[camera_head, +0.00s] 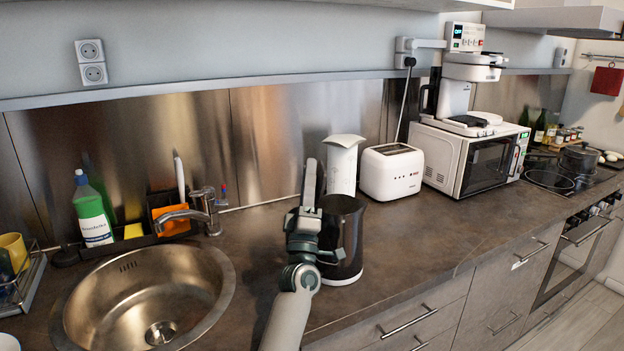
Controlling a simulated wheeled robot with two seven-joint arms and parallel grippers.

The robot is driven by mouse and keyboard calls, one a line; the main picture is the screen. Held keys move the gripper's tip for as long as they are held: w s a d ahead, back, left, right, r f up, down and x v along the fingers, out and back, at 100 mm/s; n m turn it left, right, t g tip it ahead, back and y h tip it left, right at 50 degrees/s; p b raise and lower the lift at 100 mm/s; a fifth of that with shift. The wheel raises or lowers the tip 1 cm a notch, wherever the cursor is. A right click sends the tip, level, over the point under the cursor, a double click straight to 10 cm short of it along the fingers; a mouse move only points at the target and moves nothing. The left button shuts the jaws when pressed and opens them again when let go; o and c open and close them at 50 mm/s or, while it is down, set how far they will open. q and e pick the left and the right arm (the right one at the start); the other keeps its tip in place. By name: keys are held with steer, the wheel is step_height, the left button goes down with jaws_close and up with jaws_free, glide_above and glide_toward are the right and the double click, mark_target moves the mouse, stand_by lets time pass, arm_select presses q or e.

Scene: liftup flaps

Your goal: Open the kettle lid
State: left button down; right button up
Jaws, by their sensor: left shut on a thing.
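The kettle (348,240) is a dark, glossy, round body standing on the counter right of the sink. A dark rim shows at its top, and I cannot tell how its lid stands. A tall white piece (343,168) with a curved top rises just behind it; I cannot tell whether it belongs to the kettle. My left gripper (311,182) is at the kettle's left side, fingers pointing up, and hides part of that side. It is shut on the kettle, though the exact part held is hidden. My right gripper is not in view.
A white toaster (391,172) stands right behind the kettle, and a white microwave (472,155) is further right. The sink (222,285) and its faucet (200,212) are to the left. The counter (440,225) right of the kettle is clear.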

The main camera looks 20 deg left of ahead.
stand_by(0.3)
arm_select(q)
steer(key=c, duration=1.7)
jaws_free()
steer(key=shift+o, duration=0.2)
steer(key=shift+f, duration=0.15)
